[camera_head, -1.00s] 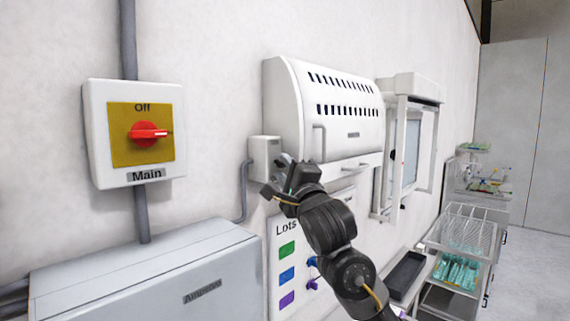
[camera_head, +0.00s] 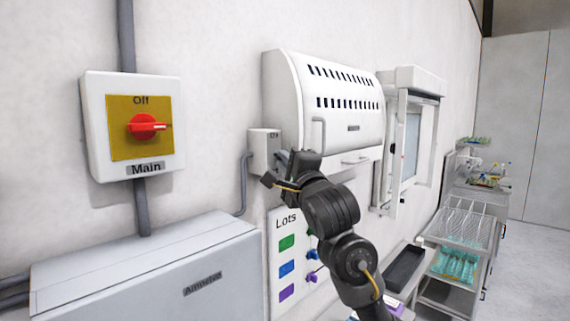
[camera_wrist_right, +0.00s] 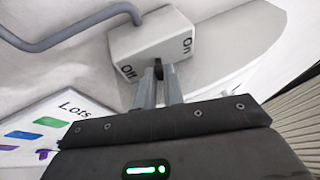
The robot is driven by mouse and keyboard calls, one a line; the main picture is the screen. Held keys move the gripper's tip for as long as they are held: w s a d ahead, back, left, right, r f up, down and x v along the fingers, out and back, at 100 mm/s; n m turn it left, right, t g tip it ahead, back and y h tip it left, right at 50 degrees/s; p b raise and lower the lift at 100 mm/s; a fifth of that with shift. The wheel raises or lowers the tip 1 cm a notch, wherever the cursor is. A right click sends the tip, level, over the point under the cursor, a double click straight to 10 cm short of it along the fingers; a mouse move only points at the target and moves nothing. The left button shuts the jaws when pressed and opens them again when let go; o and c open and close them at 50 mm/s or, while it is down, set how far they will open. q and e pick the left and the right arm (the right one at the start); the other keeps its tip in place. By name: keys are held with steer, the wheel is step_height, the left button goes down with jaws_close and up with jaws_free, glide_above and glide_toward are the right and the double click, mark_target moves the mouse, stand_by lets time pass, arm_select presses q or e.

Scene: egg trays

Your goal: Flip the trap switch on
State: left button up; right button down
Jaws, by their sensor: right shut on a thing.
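The trap switch is a small white box (camera_head: 262,150) on the wall, left of the vented white cabinet, with a grey conduit at its side. In the right wrist view the box (camera_wrist_right: 150,42) carries the words Off and On and a small black lever (camera_wrist_right: 158,69) between them. My right gripper (camera_wrist_right: 162,75) has its two fingers shut on the lever. In the head view my right gripper (camera_head: 284,165) is at the box's lower right front and hides part of it. The left gripper is in neither view.
A Main switch (camera_head: 132,126) with a red knob is on the wall at left, above a grey cabinet (camera_head: 150,270). The vented cabinet (camera_head: 325,105) is close on the right of the box. A Lots board (camera_head: 290,262) is below.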

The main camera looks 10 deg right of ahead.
steer(key=shift+r+n+g+h, duration=0.2)
steer(key=shift+r+n+g, duration=0.25)
steer(key=shift+g, duration=0.65)
steer(key=shift+r+n+g+h, duration=0.2)
steer(key=shift+r+n+g, duration=0.3)
steer(key=shift+g, duration=0.6)
steer(key=shift+r+n+g+h, duration=0.2)
steer(key=shift+r+n+g, duration=0.25)
steer(key=shift+g, duration=0.65)
steer(key=c, duration=1.5)
jaws_free()
steer(key=shift+a, duration=0.1)
steer(key=shift+s+r, duration=0.1)
steer(key=shift+r, duration=0.05)
